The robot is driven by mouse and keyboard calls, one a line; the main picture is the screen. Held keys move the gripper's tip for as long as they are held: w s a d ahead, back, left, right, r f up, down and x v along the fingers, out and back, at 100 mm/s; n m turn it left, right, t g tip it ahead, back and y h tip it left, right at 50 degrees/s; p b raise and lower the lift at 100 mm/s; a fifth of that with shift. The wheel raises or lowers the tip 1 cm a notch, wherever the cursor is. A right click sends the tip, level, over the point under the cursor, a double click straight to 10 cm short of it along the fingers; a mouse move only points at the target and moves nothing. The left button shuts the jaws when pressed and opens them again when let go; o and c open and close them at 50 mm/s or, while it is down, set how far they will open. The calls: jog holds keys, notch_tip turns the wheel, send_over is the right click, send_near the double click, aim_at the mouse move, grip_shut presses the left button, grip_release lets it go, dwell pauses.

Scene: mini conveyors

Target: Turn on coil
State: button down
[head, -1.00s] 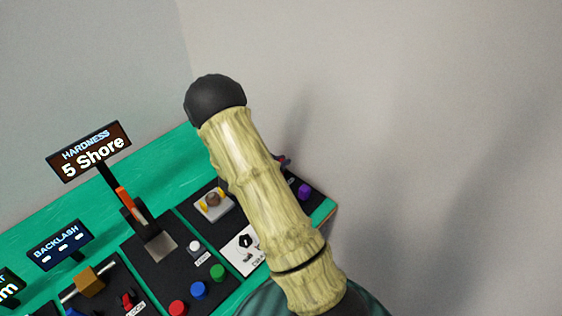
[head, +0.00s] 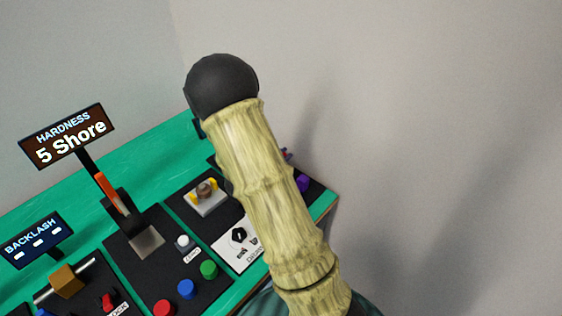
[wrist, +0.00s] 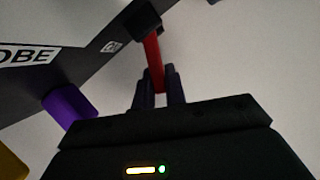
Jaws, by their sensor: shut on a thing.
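In the wrist view my gripper (wrist: 160,88) has its two dark fingers closed on a red lever (wrist: 153,50). The lever joins a black block (wrist: 146,20) on the edge of a dark panel (wrist: 85,70). In the head view my own arm hides the gripper and most of that area; a small bit of red and blue shows just past the arm's right side. No label reading "coil" can be read in either view, so I cannot tell from print which control is the coil's.
A purple knob (wrist: 70,108) stands left of my gripper and shows in the head view (head: 302,183). The green bench (head: 150,150) also carries a hardness sign (head: 68,136), a backlash sign (head: 36,240), a white plate with a rotary knob (head: 238,236) and coloured buttons (head: 187,289). Open wall lies right.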

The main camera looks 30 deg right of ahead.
jog(key=shift+s+f+b, duration=0.15)
jog(key=shift+f+b, duration=0.05)
jog(key=shift+b, duration=0.4)
jog(key=shift+m, duration=0.3)
jog(key=c, duration=1.4)
grip_release()
jog(key=shift+r, duration=0.1)
jog(key=shift+c, duration=0.2)
notch_tip(320, 180, up, 10)
jog(key=shift+p, duration=0.85)
